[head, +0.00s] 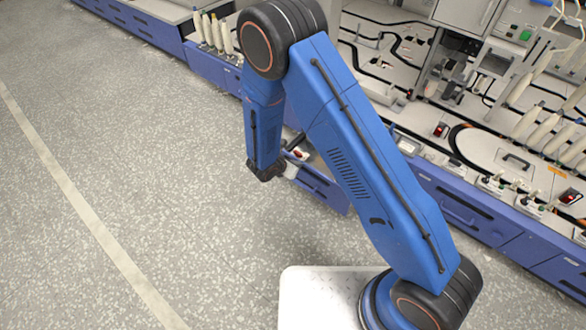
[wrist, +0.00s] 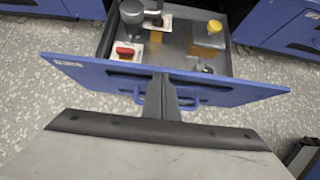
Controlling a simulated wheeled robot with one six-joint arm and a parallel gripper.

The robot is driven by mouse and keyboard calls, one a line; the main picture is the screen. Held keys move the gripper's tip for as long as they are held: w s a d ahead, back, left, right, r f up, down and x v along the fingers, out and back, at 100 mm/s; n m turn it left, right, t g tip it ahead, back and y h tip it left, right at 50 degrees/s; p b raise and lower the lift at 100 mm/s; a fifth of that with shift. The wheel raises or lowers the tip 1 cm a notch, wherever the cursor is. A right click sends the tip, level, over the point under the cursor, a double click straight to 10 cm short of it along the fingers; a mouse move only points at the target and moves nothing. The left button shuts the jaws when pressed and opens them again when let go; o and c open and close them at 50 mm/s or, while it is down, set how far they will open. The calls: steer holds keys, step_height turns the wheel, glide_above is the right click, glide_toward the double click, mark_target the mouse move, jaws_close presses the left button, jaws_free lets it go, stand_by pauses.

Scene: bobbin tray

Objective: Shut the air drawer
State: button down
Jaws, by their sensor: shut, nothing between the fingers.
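The air drawer stands open in the wrist view, its blue front panel (wrist: 225,90) running across the picture with a blue bar handle on its outer face. My gripper (wrist: 161,84) is shut and empty, in front of the middle of that panel and overlapping the handle. I cannot tell whether the fingers touch it. Inside the grey drawer are a red-handled part (wrist: 125,51), dark cylindrical parts (wrist: 131,12) and a yellow-capped part (wrist: 214,26). In the head view the blue drawer front (head: 322,188) juts out from the machine, partly hidden behind my arm.
The long machine has further blue drawer fronts (head: 465,205) along its base, and they look closed. White bobbins (head: 215,32) stand on its ledge. Speckled grey floor (head: 150,150) lies open on the left, crossed by a pale line.

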steer(key=w+d, duration=1.4)
steer(key=w, duration=0.4)
steer(key=shift+w+d, duration=0.35)
steer(key=shift+w, duration=0.05)
steer(key=shift+s+a, duration=0.1)
